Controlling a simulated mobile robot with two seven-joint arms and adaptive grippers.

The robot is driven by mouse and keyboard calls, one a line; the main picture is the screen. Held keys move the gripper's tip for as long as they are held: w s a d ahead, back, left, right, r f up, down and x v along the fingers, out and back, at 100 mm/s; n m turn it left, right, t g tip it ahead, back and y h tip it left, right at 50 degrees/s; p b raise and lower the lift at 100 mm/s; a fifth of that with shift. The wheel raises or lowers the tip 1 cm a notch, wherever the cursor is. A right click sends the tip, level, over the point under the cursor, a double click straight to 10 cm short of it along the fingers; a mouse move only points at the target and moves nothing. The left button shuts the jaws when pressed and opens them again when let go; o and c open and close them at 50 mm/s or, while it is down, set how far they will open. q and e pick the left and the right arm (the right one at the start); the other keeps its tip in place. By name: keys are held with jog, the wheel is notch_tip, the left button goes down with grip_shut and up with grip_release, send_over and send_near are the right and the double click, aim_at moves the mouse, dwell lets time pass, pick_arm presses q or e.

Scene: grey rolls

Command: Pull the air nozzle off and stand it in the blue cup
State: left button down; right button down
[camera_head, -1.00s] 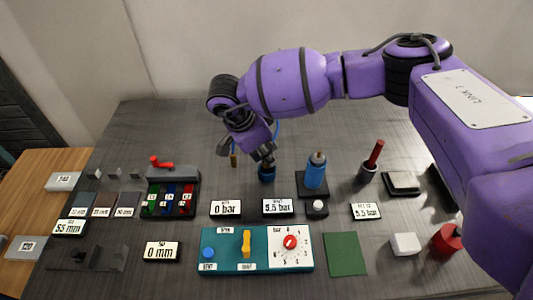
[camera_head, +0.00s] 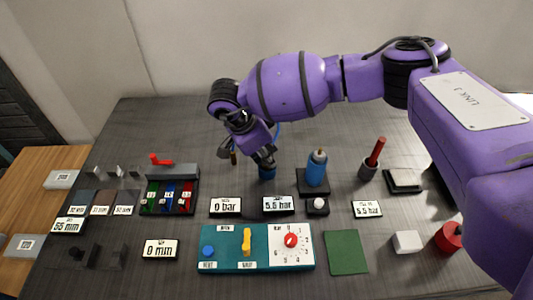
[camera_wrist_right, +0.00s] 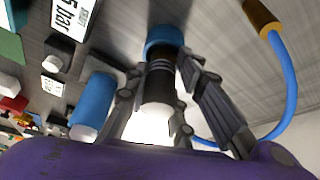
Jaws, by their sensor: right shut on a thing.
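My right gripper (camera_head: 265,157) reaches in from the right and is at the blue cup (camera_head: 267,172), behind the bar displays. In the right wrist view the gripper (camera_wrist_right: 157,108) is shut on the air nozzle (camera_wrist_right: 159,83), a dark cylinder with a brownish band and a pale near end. The nozzle's far end meets the blue cup (camera_wrist_right: 165,37); I cannot tell how deep it sits or whether it touches the bottom. A blue hose (camera_wrist_right: 287,85) with a brass end (camera_wrist_right: 262,17) hangs beside the gripper, apart from the nozzle. My left gripper is not in view.
A blue bottle (camera_head: 317,168) stands on a black base just right of the cup. A red-handled tool (camera_head: 376,152) stands in a grey holder farther right. A teal control panel (camera_head: 222,257) and a green mat (camera_head: 346,252) lie in front. The table behind the bottle is clear.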

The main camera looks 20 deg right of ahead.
jog(key=shift+f, duration=0.2)
jog(key=c, duration=1.4)
grip_release()
jog(key=shift+c, duration=0.2)
jog(key=v, duration=1.2)
